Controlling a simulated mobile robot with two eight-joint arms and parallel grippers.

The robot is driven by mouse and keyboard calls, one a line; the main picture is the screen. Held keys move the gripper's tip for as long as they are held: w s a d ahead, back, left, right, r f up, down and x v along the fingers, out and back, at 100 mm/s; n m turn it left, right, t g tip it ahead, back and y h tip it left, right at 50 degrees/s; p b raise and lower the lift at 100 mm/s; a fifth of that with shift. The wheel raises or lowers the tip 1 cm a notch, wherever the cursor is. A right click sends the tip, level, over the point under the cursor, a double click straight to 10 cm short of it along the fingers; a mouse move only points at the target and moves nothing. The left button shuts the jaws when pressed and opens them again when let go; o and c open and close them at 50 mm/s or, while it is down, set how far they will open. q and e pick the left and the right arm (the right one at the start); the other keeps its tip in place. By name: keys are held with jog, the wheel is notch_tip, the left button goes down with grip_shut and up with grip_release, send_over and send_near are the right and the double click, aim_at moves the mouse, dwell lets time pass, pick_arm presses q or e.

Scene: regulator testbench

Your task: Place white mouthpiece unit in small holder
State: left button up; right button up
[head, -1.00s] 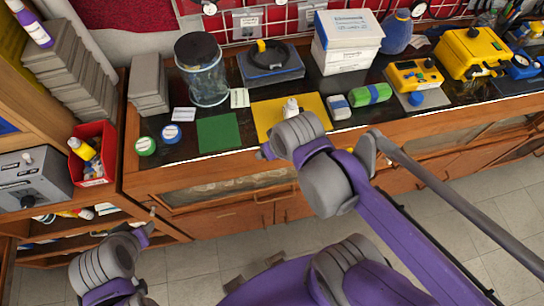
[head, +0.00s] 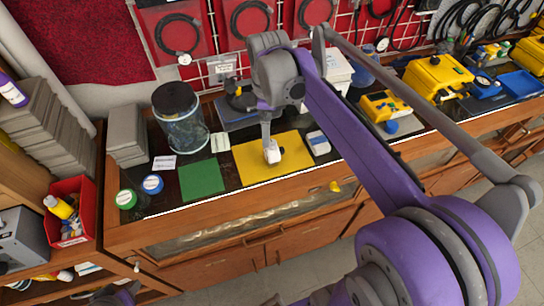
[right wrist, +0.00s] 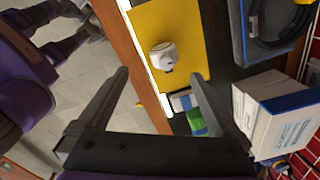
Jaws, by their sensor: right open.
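The white mouthpiece unit (head: 272,153) stands on the yellow mat (head: 252,172) on the bench. It also shows in the right wrist view (right wrist: 164,55), with a dark spot on its side. My right gripper (head: 266,142) is over the mat close to the unit, in front of part of it. In the right wrist view, its two fingers (right wrist: 160,79) are wide apart and empty, with the unit beyond the tips. Part of my left arm shows at the bottom left edge; its jaws cannot be made out. I cannot identify the small holder with certainty.
A green mat (head: 201,180) lies left of the yellow one, a white-blue block (head: 318,143) right of it. A tall dark-lidded jar (head: 181,122) stands behind. A white box (right wrist: 275,115) stands at the back. A small yellow piece (head: 335,186) shows at the cabinet front.

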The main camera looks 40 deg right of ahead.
aim_at(272, 142)
jog(key=m, duration=0.1)
jog(key=d+m, duration=0.1)
jog(key=w+d+m, duration=0.1)
jog(key=shift+w+d+r+g, duration=0.1)
jog(key=shift+r+g, duration=0.2)
jog(key=shift+r, duration=0.05)
jog(key=shift+d+f+m, duration=0.1)
jog(key=shift+d+m, duration=0.05)
jog(key=shift+m, duration=0.35)
notch_tip(272, 142, down, 5)
jog(key=shift+f, duration=0.1)
jog(key=shift+s+a+f, duration=0.15)
jog(key=shift+f, duration=1.2)
jog(key=shift+s+a+f, duration=0.1)
jog(key=shift+a+f, duration=0.05)
jog(key=shift+f, duration=1.15)
grip_shut()
